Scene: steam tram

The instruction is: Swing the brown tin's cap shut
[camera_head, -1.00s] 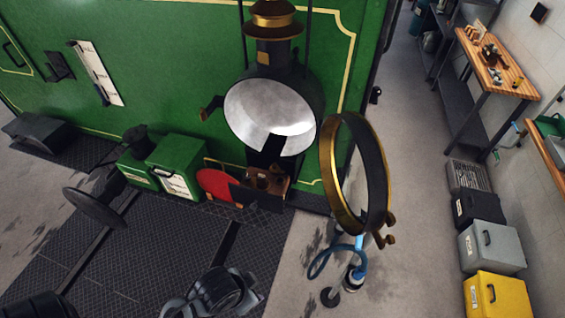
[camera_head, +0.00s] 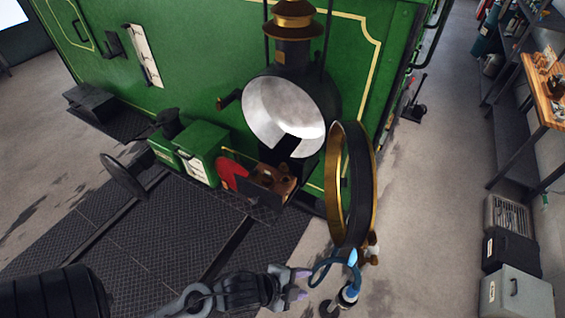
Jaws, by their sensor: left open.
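My left gripper (camera_head: 303,283) comes in from the left at the bottom of the view. Its two pale purple fingertips are apart, with nothing between them. It is in front of and below the brown box, apart from it and close to the blue ring-shaped tool (camera_head: 319,271). My right gripper is not in view.
Dark and grey cases (camera_head: 515,296) line the right.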

